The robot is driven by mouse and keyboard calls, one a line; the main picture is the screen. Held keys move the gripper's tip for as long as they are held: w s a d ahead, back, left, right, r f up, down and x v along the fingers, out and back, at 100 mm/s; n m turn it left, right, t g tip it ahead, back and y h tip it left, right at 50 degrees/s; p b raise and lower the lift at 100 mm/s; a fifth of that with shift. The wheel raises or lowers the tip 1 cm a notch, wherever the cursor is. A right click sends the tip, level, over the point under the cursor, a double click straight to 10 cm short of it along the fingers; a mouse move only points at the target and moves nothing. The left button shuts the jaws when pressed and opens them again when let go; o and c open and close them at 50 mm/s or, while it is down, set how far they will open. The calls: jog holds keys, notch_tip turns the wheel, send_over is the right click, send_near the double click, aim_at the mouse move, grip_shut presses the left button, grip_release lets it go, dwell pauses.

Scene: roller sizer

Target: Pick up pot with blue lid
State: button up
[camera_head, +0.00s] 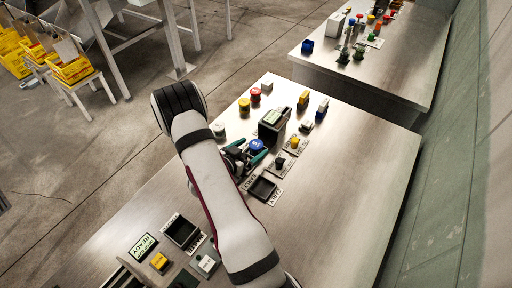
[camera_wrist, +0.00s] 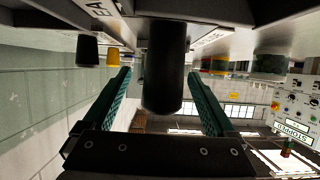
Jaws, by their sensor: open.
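The pot with the blue lid (camera_head: 257,145) stands on the near table, just beyond my gripper in the head view. My gripper (camera_head: 248,156) has teal fingers spread apart, low over the table, with the pot at their tips. In the wrist view, which looks upside down, a dark upright cylinder (camera_wrist: 163,60) shows between the open fingers of my gripper (camera_wrist: 158,76). It seems to be this pot, but no blue shows there. The fingers are not closed on it. Whether the cylinder is fully between the fingertips I cannot tell.
A dark box with a display (camera_head: 272,122) stands close right of the pot. Pots with a yellow lid (camera_head: 244,103), red lid (camera_head: 255,93) and pale lid (camera_head: 218,130) stand farther back. A dark tray (camera_head: 263,188) lies near my gripper. The table's right side (camera_head: 365,170) is clear.

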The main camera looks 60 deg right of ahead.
jog(key=shift+d+f, duration=0.2)
jog(key=shift+d, duration=0.2)
grip_shut()
